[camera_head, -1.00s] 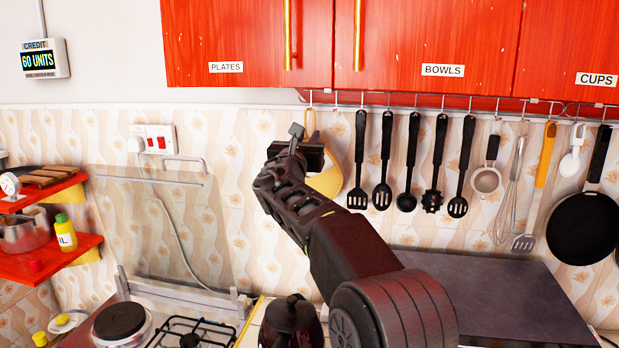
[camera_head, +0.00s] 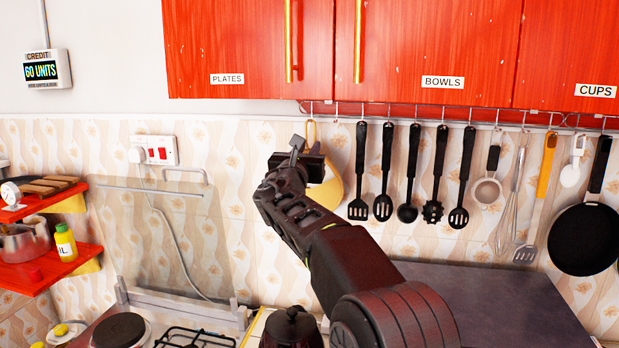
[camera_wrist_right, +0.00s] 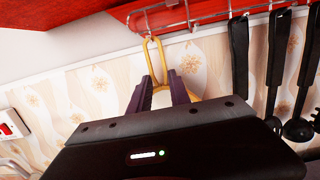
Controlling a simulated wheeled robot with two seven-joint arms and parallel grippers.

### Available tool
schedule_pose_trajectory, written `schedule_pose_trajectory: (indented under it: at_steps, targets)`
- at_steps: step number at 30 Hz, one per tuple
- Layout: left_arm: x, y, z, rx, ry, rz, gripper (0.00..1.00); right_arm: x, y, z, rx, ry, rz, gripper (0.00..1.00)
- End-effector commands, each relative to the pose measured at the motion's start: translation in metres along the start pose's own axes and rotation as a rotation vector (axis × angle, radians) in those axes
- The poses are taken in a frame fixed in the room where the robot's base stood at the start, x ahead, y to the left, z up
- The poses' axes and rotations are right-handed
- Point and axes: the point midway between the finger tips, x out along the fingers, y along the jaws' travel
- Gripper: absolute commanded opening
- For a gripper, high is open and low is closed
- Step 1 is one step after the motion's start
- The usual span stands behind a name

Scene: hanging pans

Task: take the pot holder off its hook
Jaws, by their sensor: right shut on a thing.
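The pot holder (camera_head: 331,190) is pale yellow and hangs by its loop at the left end of the rail, largely hidden behind my right gripper in the head view. Its yellow loop (camera_wrist_right: 154,55) shows in the right wrist view, reaching up to the rail. My right gripper (camera_head: 299,158) is shut on the pot holder just below the loop. In the right wrist view its two dark fingers (camera_wrist_right: 163,95) stand on either side of the pale cloth. The loop still appears to be around the hook (camera_head: 311,108). My left gripper is not in view.
The rail (camera_head: 450,121) runs under the red cabinets. A black slotted turner (camera_head: 358,209) hangs close to the right of the pot holder, with several more utensils and a black pan (camera_head: 584,239) beyond. A dark pot (camera_head: 291,329) stands below my arm.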

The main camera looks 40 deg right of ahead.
Motion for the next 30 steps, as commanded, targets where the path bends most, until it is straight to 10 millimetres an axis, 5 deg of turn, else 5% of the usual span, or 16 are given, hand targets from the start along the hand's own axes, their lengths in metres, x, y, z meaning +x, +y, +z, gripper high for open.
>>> schedule_pose_trajectory:
  at_steps: [8, 16, 30]
  targets:
    - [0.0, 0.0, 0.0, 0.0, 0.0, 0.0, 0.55, 0.001, 0.0, 0.007, 0.002, -0.001, 0.0, 0.0]
    - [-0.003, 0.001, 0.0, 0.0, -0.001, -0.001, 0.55, 0.006, 0.0, 0.039, 0.003, -0.003, 0.0, 0.0]
    - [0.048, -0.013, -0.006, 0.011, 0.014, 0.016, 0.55, -0.119, 0.0, 0.048, 0.007, 0.001, 0.007, 0.0]
